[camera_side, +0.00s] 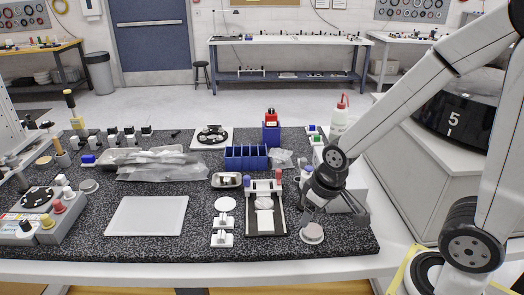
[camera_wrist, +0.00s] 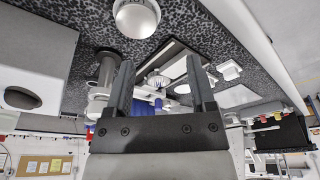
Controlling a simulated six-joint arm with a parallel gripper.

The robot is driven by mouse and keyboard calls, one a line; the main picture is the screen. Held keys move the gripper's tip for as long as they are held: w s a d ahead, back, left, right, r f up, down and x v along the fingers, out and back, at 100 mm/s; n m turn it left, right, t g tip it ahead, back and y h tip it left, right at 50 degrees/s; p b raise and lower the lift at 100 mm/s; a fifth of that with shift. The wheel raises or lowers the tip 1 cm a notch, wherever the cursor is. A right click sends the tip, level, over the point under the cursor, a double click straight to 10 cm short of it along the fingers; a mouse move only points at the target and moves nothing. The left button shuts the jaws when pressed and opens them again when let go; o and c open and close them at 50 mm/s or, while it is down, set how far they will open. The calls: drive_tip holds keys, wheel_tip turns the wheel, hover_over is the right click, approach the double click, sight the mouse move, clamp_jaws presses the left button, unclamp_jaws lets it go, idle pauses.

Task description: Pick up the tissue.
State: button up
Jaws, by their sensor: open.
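No loose tissue can be made out clearly in either view. A pale box (camera_wrist: 45,60) with a dark oval opening on one face fills the left of the wrist view; it may be a tissue box. A white box (camera_side: 355,183) stands behind my gripper in the side view, partly hidden by it. My gripper (camera_side: 312,203) is low over the right part of the speckled bench. In the wrist view my gripper (camera_wrist: 160,62) has its two dark fingers apart, with nothing held between them.
A round white-topped piece (camera_side: 312,233) stands close below my gripper. The black-framed fixture (camera_side: 265,208) is to its left. A red-tipped bottle (camera_side: 339,120) and blue bins (camera_side: 246,158) stand behind. A bare white tray (camera_side: 147,216) lies farther left.

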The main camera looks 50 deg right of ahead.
drive_tip(key=shift+w, duration=0.1)
drive_tip(key=n+g, duration=0.3)
drive_tip(key=n, duration=0.6)
hover_over(221, 234)
drive_tip(key=shift+w+f, duration=0.1)
drive_tip(key=shift+f, duration=0.05)
drive_tip(key=shift+f, duration=0.1)
drive_tip(key=shift+f, duration=3.8)
clamp_jaws()
